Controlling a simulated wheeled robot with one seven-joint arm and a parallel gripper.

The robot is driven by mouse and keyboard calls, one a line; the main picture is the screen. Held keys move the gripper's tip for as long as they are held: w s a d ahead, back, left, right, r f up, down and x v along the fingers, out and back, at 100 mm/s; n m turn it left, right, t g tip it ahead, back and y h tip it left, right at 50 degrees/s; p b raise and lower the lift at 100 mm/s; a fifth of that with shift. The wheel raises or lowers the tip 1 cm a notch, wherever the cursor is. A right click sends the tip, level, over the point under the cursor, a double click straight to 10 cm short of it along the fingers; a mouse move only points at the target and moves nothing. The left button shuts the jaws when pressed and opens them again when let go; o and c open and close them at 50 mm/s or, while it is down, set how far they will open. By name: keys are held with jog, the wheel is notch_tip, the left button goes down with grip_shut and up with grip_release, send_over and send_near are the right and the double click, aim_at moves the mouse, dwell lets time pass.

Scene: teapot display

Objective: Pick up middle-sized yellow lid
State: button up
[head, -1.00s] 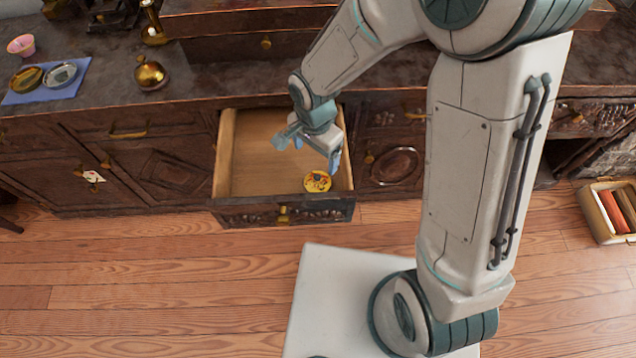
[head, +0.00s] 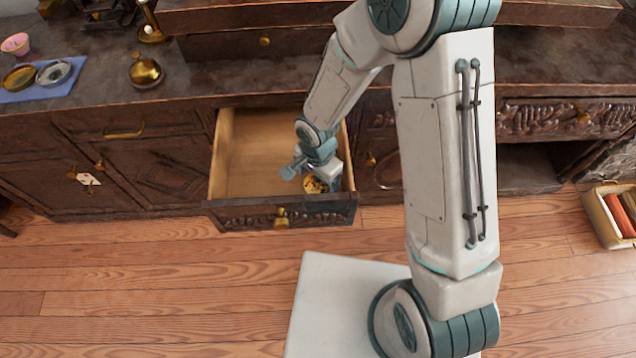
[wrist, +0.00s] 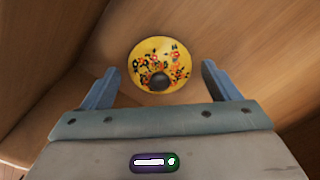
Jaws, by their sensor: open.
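The yellow lid (wrist: 158,58) has a floral pattern and a dark round knob. It lies in the front right corner of the open drawer (head: 250,160). In the head view the lid (head: 316,186) is partly hidden by my gripper (head: 308,177), which is down inside the drawer above it. In the wrist view my gripper (wrist: 160,88) is open, with one finger on each side of the lid's near part. The lid lies mostly ahead of the fingertips and is not held. I cannot tell the exact height gap.
The drawer's front panel (head: 283,212) and right wall (head: 349,165) are close to my gripper. The drawer's left part is bare.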

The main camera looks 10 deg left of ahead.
jog(key=shift+r, duration=0.1)
jog(key=c, duration=1.2)
jog(key=shift+s, duration=0.1)
jog(key=shift+d, duration=0.1)
